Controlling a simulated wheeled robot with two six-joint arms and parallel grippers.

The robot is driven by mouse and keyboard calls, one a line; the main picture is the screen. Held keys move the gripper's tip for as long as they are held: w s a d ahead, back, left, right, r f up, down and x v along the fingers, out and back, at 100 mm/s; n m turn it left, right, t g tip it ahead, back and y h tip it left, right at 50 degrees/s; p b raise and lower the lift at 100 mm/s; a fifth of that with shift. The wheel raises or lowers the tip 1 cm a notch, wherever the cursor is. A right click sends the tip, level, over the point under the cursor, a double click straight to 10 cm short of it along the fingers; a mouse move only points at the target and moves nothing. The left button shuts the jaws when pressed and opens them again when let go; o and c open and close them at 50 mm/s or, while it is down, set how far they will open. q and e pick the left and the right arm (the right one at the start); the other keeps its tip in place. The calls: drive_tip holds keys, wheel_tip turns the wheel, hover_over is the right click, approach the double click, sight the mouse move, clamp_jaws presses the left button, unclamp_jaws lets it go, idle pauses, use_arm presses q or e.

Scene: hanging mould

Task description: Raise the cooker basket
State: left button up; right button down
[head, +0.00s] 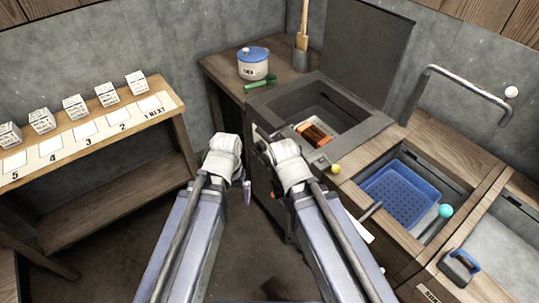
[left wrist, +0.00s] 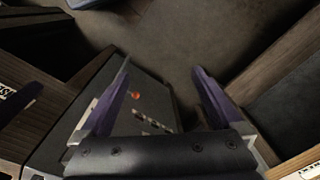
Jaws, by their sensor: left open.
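The grey cooker (head: 318,120) stands at the back centre with its dark lid (head: 368,45) raised. A brown-orange object (head: 316,134) shows in its opening; I cannot tell whether it is part of the basket. A yellow ball (head: 335,169) sits at the cooker's front right corner. My left gripper (head: 246,190) is in front of the cooker, pointing down. The left wrist view shows its purple fingers (left wrist: 161,68) apart and empty, with the cooker's dark front and an orange knob (left wrist: 135,95) beyond. My right gripper (head: 263,134) is near the cooker's front left edge, its fingers mostly hidden.
A blue perforated basket (head: 400,194) sits in a basin at right, with a cyan ball (head: 445,211) beside it. A grey bar (head: 470,78) arches behind. A pot (head: 253,65) stands back left. A shelf (head: 100,118) with small boxes and numbered cards stands left. Open floor lies below.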

use_arm(q)
wheel_tip(320, 180, down, 16)
drive_tip(key=w+a+n+h+b, duration=0.1)
drive_tip(key=w+a+n+b, duration=0.15)
drive_tip(key=b, duration=1.05)
drive_tip(key=n+t+h+b, duration=0.6)
drive_tip(key=n+t+h, duration=0.4)
drive_tip(key=n+h, duration=0.6)
approach(270, 137)
drive_tip(key=w+d+n+y, duration=0.2)
drive_tip(key=shift+r+x, duration=0.15)
drive_tip(key=shift+x, duration=1.8)
drive_tip(key=shift+r+x, duration=0.15)
drive_tip(key=shift+x, duration=1.75)
drive_tip(key=shift+s+d, duration=0.1)
drive_tip(key=shift+s, duration=0.05)
drive_tip(key=shift+c, duration=0.2)
clamp_jaws()
